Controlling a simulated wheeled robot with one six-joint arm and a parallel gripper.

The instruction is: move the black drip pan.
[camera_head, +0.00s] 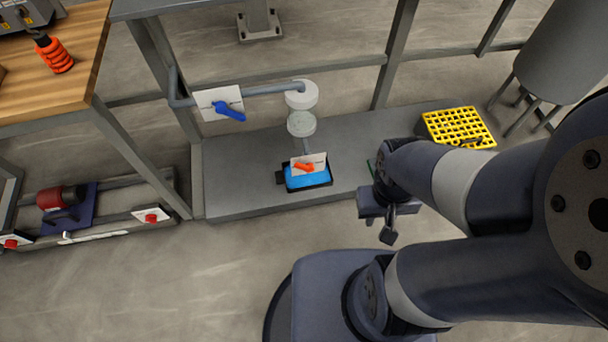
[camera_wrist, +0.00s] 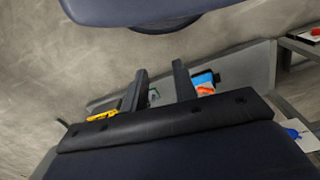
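The black drip pan (camera_head: 312,188) sits on the low grey platform with bright blue inside it. A white plate with an orange valve handle (camera_head: 304,167) is above it and hides part of its inside. My gripper (camera_head: 388,232) is right of the pan and in front of the platform edge, apart from the pan. In the wrist view, the two fingers of my gripper (camera_wrist: 160,70) are spread with nothing between them. The drip pan (camera_wrist: 217,77) shows there beyond the right finger, partly hidden.
A yellow grate (camera_head: 458,127) lies on the platform's right end. A white plate with a blue valve handle (camera_head: 229,111) is on the pipe above left. Frame posts and a grey tank (camera_head: 560,50) stand behind. The platform (camera_head: 235,180) is bare left of the pan.

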